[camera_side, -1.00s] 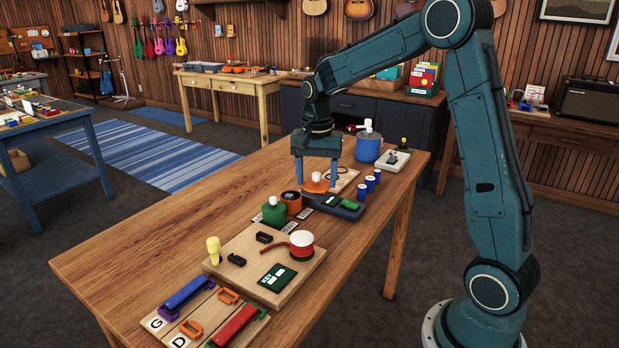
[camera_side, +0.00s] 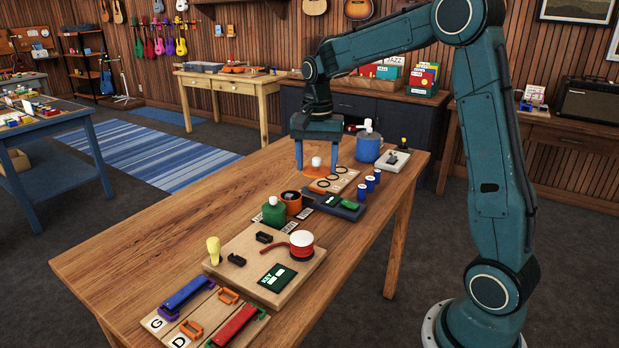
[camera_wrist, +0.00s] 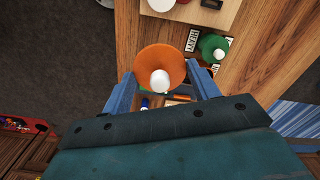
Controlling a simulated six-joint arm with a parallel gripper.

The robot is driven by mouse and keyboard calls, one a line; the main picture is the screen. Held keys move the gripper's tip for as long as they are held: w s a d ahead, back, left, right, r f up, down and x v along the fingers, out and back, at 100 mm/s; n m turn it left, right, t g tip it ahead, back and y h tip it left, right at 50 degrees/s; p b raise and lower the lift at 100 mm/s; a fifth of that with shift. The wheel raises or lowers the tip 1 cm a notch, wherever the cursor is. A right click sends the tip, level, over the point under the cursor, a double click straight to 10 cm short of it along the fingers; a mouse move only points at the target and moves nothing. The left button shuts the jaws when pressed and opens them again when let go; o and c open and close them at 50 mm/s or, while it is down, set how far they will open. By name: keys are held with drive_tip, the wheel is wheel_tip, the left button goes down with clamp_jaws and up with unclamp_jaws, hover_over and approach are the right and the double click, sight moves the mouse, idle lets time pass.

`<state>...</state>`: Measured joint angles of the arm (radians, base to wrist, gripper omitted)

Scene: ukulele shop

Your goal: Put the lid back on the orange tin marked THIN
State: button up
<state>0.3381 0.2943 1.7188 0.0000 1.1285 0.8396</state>
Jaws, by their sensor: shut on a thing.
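The orange lid (camera_side: 318,171) with a white knob is between the two blue fingers of my gripper (camera_side: 317,168), which is shut on it and holds it above the table. In the wrist view the lid (camera_wrist: 155,58) shows as an orange disc between my fingers (camera_wrist: 160,75). The orange tin (camera_side: 291,203) stands upright and open, dark inside, nearer the camera and left of the held lid. Its marking is too small to read.
A green tin (camera_side: 273,211) with a white-knobbed lid stands close beside the orange tin. A dark tray (camera_side: 339,212), blue cylinders (camera_side: 370,184), a board with rings (camera_side: 345,177) and a blue jar (camera_side: 368,151) are nearby. The left of the table is clear.

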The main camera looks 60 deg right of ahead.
drive_tip(key=shift+w, duration=0.1)
drive_tip(key=shift+w+d+f, duration=0.15)
drive_tip(key=shift+w+d, duration=0.2)
drive_tip(key=shift+w, duration=0.15)
drive_tip(key=w+d+f+n, duration=0.2)
drive_tip(key=w+d+f, duration=0.2)
drive_tip(key=w, duration=0.2)
drive_tip(key=w+d+f+n, duration=0.2)
drive_tip(key=w+d+f, duration=0.1)
drive_tip(key=w, duration=0.3)
drive_tip(key=shift+w+d+f+n, duration=0.3)
drive_tip(key=shift+w+d+f, duration=0.1)
drive_tip(key=shift+d, duration=0.15)
drive_tip(key=shift+f, duration=0.1)
drive_tip(key=shift+f, duration=3.05)
drive_tip(key=shift+f, duration=0.15)
